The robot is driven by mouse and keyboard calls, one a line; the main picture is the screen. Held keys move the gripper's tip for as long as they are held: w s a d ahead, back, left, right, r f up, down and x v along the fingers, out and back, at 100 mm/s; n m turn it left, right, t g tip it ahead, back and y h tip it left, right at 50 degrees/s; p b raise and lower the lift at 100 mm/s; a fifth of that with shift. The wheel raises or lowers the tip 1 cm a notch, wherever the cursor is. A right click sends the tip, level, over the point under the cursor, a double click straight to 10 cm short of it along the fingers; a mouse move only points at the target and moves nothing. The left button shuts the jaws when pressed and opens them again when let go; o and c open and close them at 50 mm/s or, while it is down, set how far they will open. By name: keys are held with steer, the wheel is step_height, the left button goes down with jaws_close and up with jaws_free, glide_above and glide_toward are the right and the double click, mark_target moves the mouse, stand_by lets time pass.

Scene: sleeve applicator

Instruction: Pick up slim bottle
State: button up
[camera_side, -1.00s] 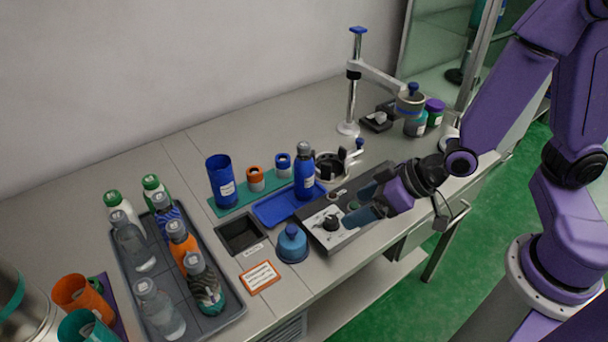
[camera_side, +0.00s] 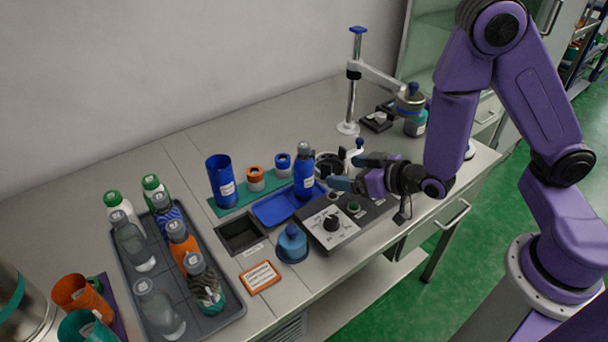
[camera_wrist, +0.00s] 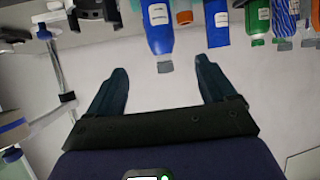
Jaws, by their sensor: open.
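A slim blue bottle with a grey cap (camera_side: 304,174) stands upright at the right end of a blue tray (camera_side: 268,210). My gripper (camera_side: 348,173) is open and empty, to the right of the bottle, above the control box. In the wrist view the bottle (camera_wrist: 156,28) appears upside down with a white label, its cap lying in line with the gap between my open fingers (camera_wrist: 161,68). The fingers do not touch it. The bottle's far side is hidden.
A control box with a dial (camera_side: 332,224) lies below my gripper. A round fixture (camera_side: 327,165) stands behind the bottle. A blue cup (camera_side: 220,182) and two small rings are to the left. A dark tray (camera_side: 213,328) holds several bottles. A blue domed piece (camera_side: 292,242) stands in front.

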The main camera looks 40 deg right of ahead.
mark_target(311, 166)
steer(key=shift+x, duration=7.45)
steer(key=shift+r, duration=0.1)
steer(key=shift+a, duration=0.1)
steer(key=c, duration=1.3)
steer(key=shift+o, duration=0.2)
steer(key=shift+r, duration=0.2)
